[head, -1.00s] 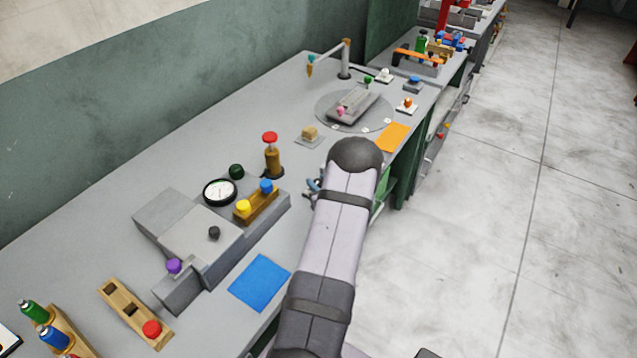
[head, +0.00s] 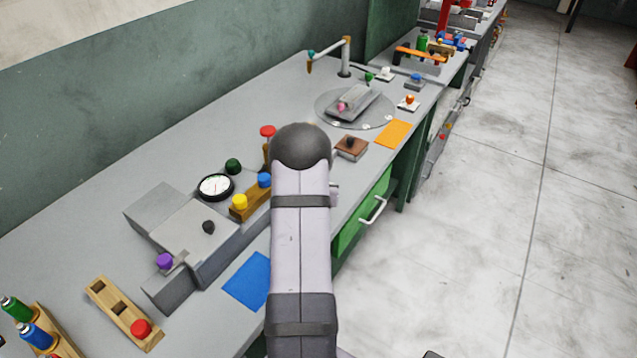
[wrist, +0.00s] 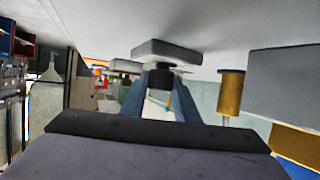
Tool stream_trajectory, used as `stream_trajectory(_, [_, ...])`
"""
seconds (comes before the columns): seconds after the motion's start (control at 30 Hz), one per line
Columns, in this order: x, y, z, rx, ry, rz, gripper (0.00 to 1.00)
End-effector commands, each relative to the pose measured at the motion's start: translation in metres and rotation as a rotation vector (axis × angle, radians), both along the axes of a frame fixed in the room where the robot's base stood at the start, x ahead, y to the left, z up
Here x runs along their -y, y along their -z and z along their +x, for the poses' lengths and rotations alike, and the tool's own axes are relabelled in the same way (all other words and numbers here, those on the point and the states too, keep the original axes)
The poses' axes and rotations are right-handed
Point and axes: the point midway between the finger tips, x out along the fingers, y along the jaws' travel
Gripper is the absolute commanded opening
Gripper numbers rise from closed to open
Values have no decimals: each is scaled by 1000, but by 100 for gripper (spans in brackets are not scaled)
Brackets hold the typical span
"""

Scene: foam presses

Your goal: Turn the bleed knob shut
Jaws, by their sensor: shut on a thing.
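In the wrist view, which looks along the bench with the bench top at the top of the picture, my gripper (wrist: 160,92) has its two blue fingers closed on a black knob (wrist: 161,76). The knob sits against a flat grey block (wrist: 165,50). The fingertips partly cover the knob, so its turn angle cannot be read. In the head view my arm hides my gripper and the knob it holds. I cannot tell from the pictures how far shut the knob is.
A brass cylinder (wrist: 230,92) stands close to the right of my fingers in the wrist view. In the head view, the grey press body with a gauge (head: 216,187) lies left of my arm. A brown block with a dark knob (head: 351,148) lies to the right.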

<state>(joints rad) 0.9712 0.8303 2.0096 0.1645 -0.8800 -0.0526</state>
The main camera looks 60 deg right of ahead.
Motion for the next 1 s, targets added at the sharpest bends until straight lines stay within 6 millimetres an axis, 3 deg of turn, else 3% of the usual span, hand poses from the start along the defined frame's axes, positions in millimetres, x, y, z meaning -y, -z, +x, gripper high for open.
stream_trajectory(0.4, [-1, 1, 1, -1, 130, 2, 5])
stream_trajectory(0.87, [0, 0, 0, -2, 140, 1, 5])
stream_trajectory(0.9, [0, 0, 0, -2, 140, 1, 37])
stream_trajectory(0.93, [0, 0, 0, -1, 140, 1, 44])
stream_trajectory(1.0, [0, 0, 0, -1, 140, 1, 46])
